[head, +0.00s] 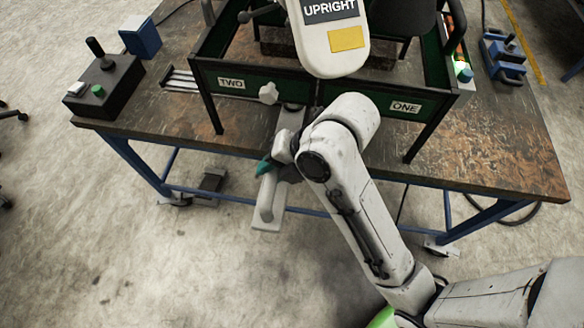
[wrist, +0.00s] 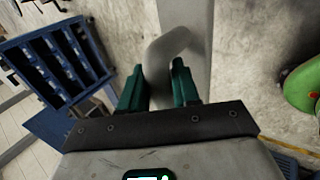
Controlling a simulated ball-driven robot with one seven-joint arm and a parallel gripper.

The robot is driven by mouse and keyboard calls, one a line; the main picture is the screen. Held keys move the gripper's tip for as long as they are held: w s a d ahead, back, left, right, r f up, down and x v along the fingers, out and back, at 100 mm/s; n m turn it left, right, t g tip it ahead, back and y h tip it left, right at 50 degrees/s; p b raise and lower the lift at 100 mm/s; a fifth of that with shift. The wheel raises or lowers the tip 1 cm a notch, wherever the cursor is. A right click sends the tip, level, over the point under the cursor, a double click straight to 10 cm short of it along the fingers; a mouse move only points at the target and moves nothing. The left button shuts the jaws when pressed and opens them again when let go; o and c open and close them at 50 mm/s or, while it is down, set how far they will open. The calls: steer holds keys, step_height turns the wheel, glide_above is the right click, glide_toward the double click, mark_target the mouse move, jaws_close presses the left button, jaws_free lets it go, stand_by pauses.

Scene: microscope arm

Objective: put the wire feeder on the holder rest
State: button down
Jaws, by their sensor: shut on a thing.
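My gripper (head: 265,167) has green fingers and is at the front edge of the workbench. It also shows in the wrist view (wrist: 158,85), with its fingers shut on a grey bent handle (wrist: 176,42). The handle (head: 267,198) is on a flat grey bar (head: 291,117) that reaches from the black frame out past the table's front edge. My wrist hides part of the bar. I cannot tell which thing is the wire feeder or which is the holder rest; no label names either.
The black frame (head: 243,85) on the workbench (head: 490,150) bears the labels TWO and ONE. A white head (head: 335,55) marked UPRIGHT stands above it. A black control box (head: 103,90) is at left, a blue clamp-like device (head: 503,55) at right. Floor in front is open.

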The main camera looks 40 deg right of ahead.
mark_target(282, 183)
steer(key=shift+f, duration=3.45)
steer(key=c, duration=0.8)
jaws_free()
steer(key=shift+s, duration=0.1)
steer(key=shift+p+v, duration=1.55)
steer(key=shift+v, duration=4.45)
